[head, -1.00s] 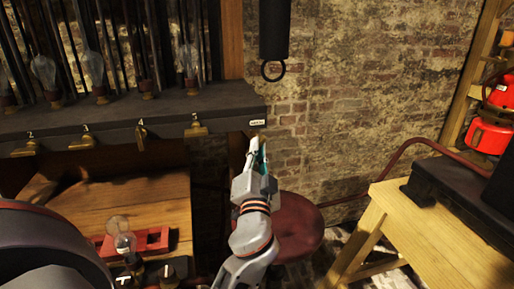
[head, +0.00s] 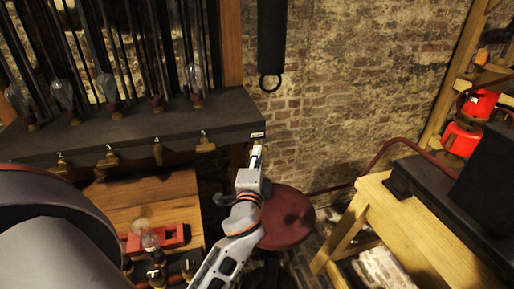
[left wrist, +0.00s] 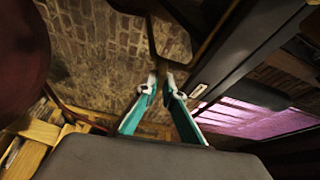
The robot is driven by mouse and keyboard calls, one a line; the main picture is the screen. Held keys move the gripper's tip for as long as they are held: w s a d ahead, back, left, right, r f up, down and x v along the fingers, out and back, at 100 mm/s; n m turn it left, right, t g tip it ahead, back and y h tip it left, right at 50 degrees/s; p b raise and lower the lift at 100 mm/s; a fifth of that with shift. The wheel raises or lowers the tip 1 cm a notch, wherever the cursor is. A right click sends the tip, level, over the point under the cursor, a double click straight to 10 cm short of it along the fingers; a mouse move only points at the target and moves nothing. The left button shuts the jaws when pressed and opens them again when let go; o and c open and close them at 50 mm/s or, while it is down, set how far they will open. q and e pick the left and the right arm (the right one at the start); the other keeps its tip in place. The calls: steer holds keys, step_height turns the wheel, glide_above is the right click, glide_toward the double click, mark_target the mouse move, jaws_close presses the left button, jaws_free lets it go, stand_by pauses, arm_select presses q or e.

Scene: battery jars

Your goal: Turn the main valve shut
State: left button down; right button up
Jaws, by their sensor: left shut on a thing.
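My left gripper (head: 256,153) is at the right end of the dark shelf (head: 130,135), just under a small white label (head: 257,135) too small to read. In the left wrist view its teal-sided fingers (left wrist: 166,92) are shut on a small brownish part (left wrist: 164,74), which I take to be the main valve's handle. The fingertips and shadow hide most of that part, and its turn angle cannot be made out. The label also shows beside the fingers in the left wrist view (left wrist: 198,90). My right gripper is not in view.
Several brass taps, one at the right (head: 204,143), hang along the shelf front. Glass lamps (head: 107,87) stand above. A wooden table (head: 410,225) with a black box stands right, near red lanterns (head: 463,138).

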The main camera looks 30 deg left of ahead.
arm_select(q)
steer(key=shift+m+g, duration=0.3)
steer(key=shift+m, duration=0.3)
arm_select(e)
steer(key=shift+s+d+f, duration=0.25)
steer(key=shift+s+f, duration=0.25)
arm_select(q)
steer(key=shift+r, duration=0.1)
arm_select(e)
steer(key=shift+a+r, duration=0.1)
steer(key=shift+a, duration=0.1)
arm_select(q)
steer(key=c, duration=2.2)
jaws_free()
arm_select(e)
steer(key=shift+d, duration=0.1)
arm_select(q)
steer(key=v, duration=0.7)
steer(key=shift+s, duration=0.25)
